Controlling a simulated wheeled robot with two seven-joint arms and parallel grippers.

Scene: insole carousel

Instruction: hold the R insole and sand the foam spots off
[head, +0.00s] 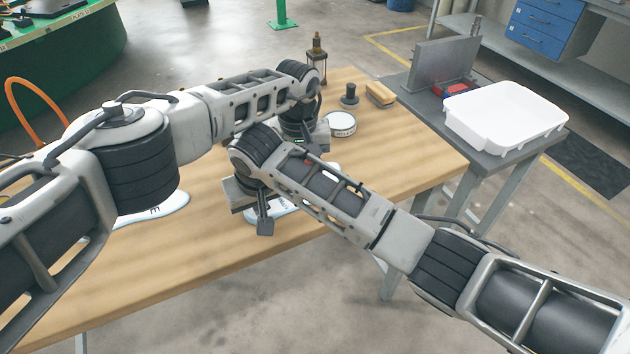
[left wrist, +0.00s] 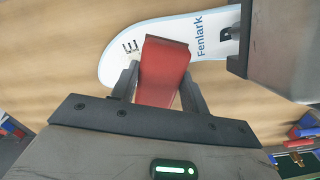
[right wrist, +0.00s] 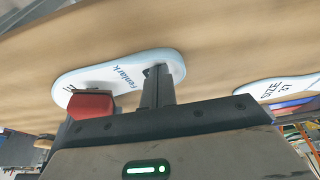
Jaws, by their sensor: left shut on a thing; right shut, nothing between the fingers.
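A pale insole marked "Fenlark" (left wrist: 120,62) lies on the wooden table; it also shows in the right wrist view (right wrist: 125,68). In the head view it is mostly hidden behind my arms. My left gripper (left wrist: 158,85) is shut on a red block (left wrist: 165,65) over one end of this insole. Whether the block touches it I cannot tell. The block shows in the right wrist view (right wrist: 90,105). My right gripper (right wrist: 157,88), also in the head view (head: 264,228), is shut and empty, its fingertips at the insole's other end. I cannot make out foam spots.
Another insole (head: 155,208) lies on the table (head: 180,255) at the left. A round white tin (head: 340,124), a black knob (head: 349,97), a tan block (head: 381,94) and a dark bottle (head: 317,60) stand behind. A white tray (head: 505,112) is on the grey side table.

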